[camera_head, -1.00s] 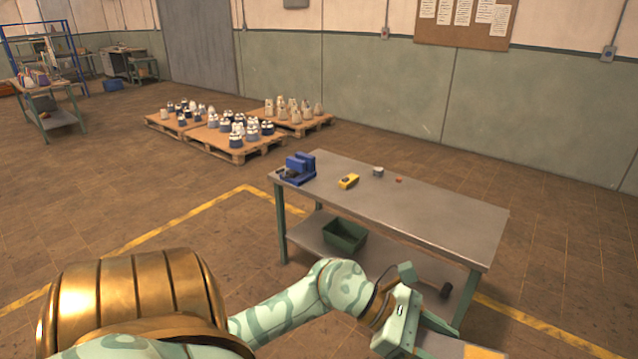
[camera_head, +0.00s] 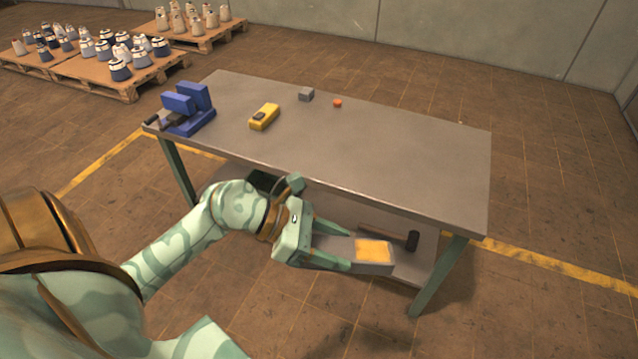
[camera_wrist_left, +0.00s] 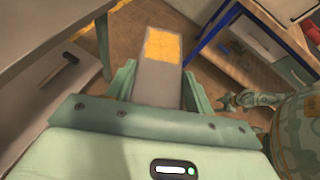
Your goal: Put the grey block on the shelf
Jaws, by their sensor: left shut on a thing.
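My left gripper (camera_head: 346,250) is shut on a grey block (camera_head: 380,269) with a yellow patch on one face. It holds the block in the air in front of the workbench's near long side. In the left wrist view the block (camera_wrist_left: 158,84) sticks out from between the fingers. The workbench's lower shelf (camera_head: 367,220) shows behind and beside the block, partly hidden by it and my arm. I cannot tell whether the block touches the shelf.
A hammer (camera_head: 413,240) lies on the lower shelf. The bench top (camera_head: 370,150) bears a blue vise (camera_head: 190,112), a yellow device (camera_head: 264,116), a small grey cube (camera_head: 306,95) and a red-orange piece (camera_head: 337,103). A blue-framed rack (camera_wrist_left: 214,26) stands right in the wrist view.

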